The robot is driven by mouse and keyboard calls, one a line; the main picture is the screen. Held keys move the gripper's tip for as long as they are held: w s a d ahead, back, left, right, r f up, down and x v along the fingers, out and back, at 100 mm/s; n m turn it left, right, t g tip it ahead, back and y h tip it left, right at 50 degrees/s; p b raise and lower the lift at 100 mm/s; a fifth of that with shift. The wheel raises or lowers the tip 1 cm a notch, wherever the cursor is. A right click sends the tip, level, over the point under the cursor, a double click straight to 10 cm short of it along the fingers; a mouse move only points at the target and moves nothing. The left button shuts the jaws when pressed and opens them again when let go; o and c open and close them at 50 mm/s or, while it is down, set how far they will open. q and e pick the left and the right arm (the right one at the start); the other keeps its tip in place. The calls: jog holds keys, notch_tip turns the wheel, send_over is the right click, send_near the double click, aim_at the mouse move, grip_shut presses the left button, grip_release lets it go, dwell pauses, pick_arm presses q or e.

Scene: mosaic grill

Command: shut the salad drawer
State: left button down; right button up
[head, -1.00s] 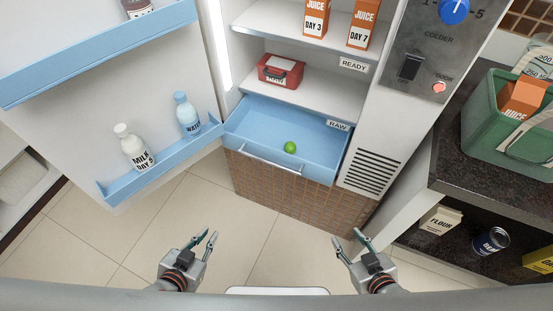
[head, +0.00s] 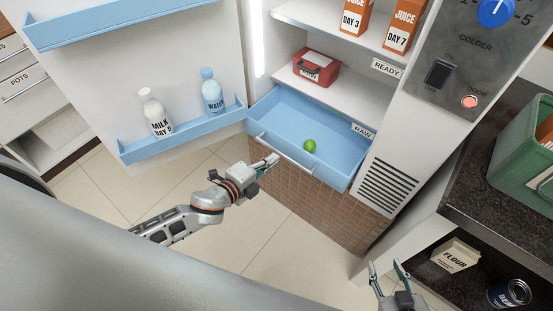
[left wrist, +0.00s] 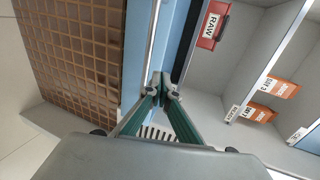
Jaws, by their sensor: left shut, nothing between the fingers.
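The salad drawer (head: 340,147) is a light blue pull-out bin at the bottom of the fridge, standing open with a round green item (head: 309,146) inside. A thin bar handle (head: 287,155) runs along its front. My left gripper (head: 269,161) is shut and empty, its fingertips at the drawer's front by the handle. In the left wrist view the shut fingertips (left wrist: 163,90) overlap the blue drawer front (left wrist: 136,55); I cannot tell whether they touch it. My right gripper (head: 388,266) is open and empty at the lower right, away from the drawer.
The fridge door (head: 190,132) stands open at left with a milk bottle (head: 156,113) and a water bottle (head: 211,92) in its rack. A red box (head: 316,68) sits on the shelf above the drawer. A dark counter (head: 480,195) is at right. Floor before the fridge is clear.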

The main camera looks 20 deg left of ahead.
aim_at(292, 145)
pick_arm(q)
jog(key=b+x, duration=0.1)
jog(key=x, duration=0.6)
jog(key=shift+s+f, duration=0.1)
jog(key=shift+f, duration=0.05)
jog(key=shift+w+d+f, duration=0.1)
jog(key=shift+w+d, duration=0.05)
jog(key=shift+w, duration=0.35)
jog(key=shift+w, duration=0.1)
